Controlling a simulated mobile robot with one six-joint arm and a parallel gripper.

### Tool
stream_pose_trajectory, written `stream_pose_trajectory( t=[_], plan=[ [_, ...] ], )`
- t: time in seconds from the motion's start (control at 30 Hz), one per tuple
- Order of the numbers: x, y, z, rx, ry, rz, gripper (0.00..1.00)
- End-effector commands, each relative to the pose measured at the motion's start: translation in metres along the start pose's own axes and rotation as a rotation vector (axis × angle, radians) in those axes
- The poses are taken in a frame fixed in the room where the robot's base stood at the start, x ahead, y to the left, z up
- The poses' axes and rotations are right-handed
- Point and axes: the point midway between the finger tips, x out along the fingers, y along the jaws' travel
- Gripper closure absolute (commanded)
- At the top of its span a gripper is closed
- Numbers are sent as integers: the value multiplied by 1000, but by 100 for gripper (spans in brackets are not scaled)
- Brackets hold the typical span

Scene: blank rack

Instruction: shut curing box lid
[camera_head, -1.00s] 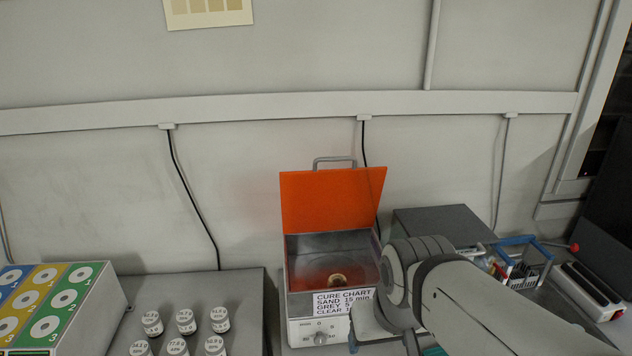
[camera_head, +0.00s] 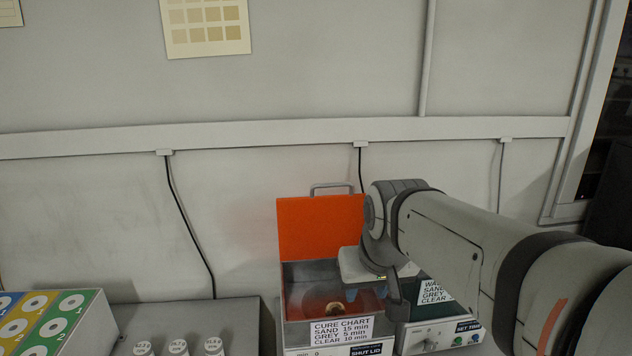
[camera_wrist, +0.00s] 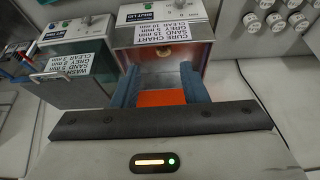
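The curing box (camera_head: 292,333) stands against the wall with its orange lid (camera_head: 318,228) open and upright, a grey handle on its top edge. A small round tan piece (camera_head: 335,308) lies inside, and the front carries a cure chart label. My gripper (camera_wrist: 160,88) is at the right of the box opening in the head view, where its fingertips are hidden. In the wrist view its two blue fingers are apart, with an orange surface of the lid (camera_wrist: 161,98) showing between them. I cannot tell whether they touch it.
A wash unit (camera_head: 440,338) with a chart label stands close to the right of the box, partly behind my arm. White-capped jars (camera_head: 178,347) and a coloured rack (camera_head: 45,330) are at the left. Cables hang on the wall.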

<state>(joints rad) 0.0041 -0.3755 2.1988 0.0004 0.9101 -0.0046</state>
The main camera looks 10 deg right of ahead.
Motion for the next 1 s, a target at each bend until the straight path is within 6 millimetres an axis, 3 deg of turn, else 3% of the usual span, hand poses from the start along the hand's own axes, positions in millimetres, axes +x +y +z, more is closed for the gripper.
stream_pose_trajectory(
  t=[0.03,0.1,0.3,0.4,0.5,0.6,0.77,1.0],
  plan=[
    [-2,0,-33,0,31,0,65],
    [-9,1,-77,1,78,0,70],
    [-26,2,-194,1,214,-1,87],
    [-31,3,-243,2,276,-1,95],
    [-36,3,-280,2,328,-1,100],
    [-40,4,-304,2,364,-1,100],
    [-41,4,-320,1,388,-1,100],
    [-14,4,-332,1,384,-1,100]
  ],
)
